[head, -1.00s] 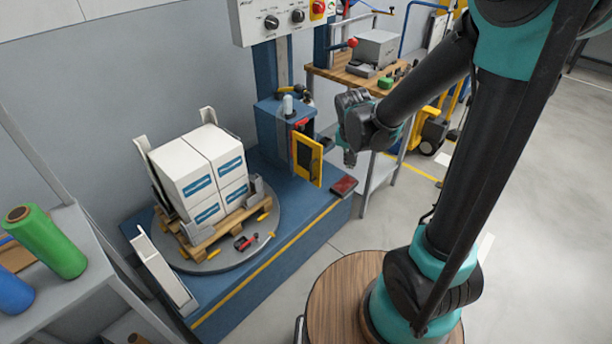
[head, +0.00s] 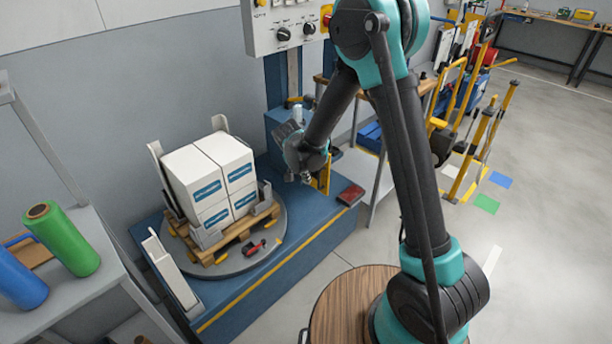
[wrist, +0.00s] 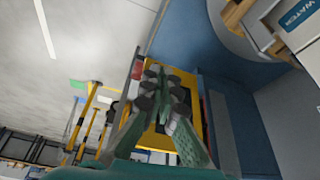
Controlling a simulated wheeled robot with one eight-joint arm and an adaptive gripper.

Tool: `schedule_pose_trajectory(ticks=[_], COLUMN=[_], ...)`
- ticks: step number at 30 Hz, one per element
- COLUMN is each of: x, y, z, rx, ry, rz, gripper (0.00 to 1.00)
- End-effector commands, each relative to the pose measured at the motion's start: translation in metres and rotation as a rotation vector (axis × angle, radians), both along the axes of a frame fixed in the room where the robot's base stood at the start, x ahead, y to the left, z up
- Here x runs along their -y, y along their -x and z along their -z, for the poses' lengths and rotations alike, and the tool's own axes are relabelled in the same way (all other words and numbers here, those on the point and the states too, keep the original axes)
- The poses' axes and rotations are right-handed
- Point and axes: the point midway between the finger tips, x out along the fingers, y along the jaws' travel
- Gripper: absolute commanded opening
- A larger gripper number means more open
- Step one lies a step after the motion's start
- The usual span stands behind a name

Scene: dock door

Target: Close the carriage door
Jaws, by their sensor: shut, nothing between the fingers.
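The carriage (head: 283,118) is a blue housing on the mast behind the turntable. Its door has a yellow frame (head: 325,176) and stands out from the carriage's front in the head view. My gripper (head: 305,176) hides most of the door and the opening there. In the wrist view the yellow door (wrist: 151,141) lies right behind my fingers. My gripper (wrist: 166,82) is shut and empty, its dark pads together in front of the door. I cannot tell whether they touch it.
White boxes (head: 213,165) on a pallet stand on the round turntable (head: 235,263) to the left. A red object (head: 351,194) lies on the blue base's right end. A control panel (head: 285,25) hangs above. Open floor is at right.

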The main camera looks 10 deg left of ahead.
Motion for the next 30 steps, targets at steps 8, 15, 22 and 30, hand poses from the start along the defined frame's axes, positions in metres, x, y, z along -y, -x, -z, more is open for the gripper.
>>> schedule_pose_trajectory(ticks=[8, 15, 22, 30], x=[0.008, 0.021, 0.028, 0.029], y=[-0.016, -0.039, -0.054, -0.056], z=[0.044, 0.058, 0.058, 0.057], rx=[-0.001, -0.001, -0.001, 0.000], ry=[-0.001, 0.000, 0.000, 0.000], rz=[0.001, 0.002, 0.000, -0.001], gripper=[0.00, 0.00, 0.00, 0.00])
